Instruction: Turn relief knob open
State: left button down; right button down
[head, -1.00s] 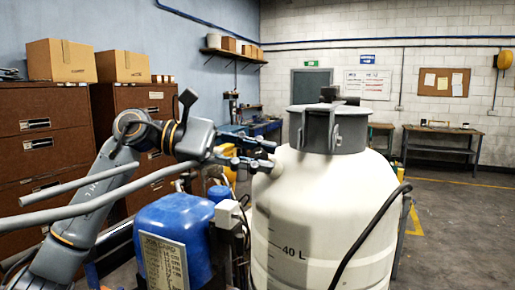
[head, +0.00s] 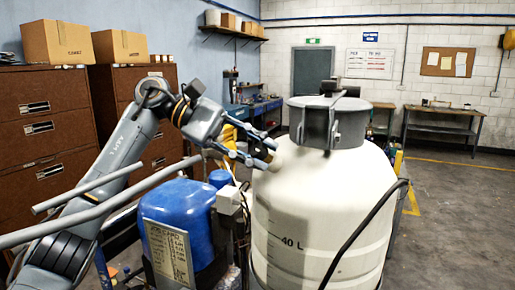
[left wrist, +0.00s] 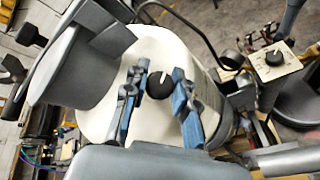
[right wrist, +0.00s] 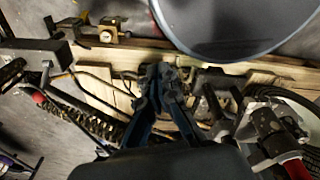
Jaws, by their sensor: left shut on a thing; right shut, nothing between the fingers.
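The relief knob (left wrist: 158,85) is a round black knob with a white pointer line, on the shoulder of the cream tank (head: 315,205). In the left wrist view it sits between the two blue fingers of my left gripper (left wrist: 160,88), which is shut on it. In the head view my left gripper (head: 268,155) is at the tank's upper left shoulder, and I cannot make out the knob there. My right gripper (right wrist: 163,75) is shut and empty in the right wrist view, above hoses and a wooden board; it does not show in the head view.
A grey collar and lid (head: 328,120) stand on the tank top, close to my left gripper. A blue motor unit (head: 178,225) stands left of the tank. A black hose (head: 365,230) runs down its front. Another black knob (left wrist: 274,58) sits on a beige box.

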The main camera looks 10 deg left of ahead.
pick_arm(q)
jog(key=c, duration=1.1)
grip_release()
jog(key=shift+o, duration=0.2)
jog(key=v, duration=1.2)
jog(key=shift+w, duration=0.1)
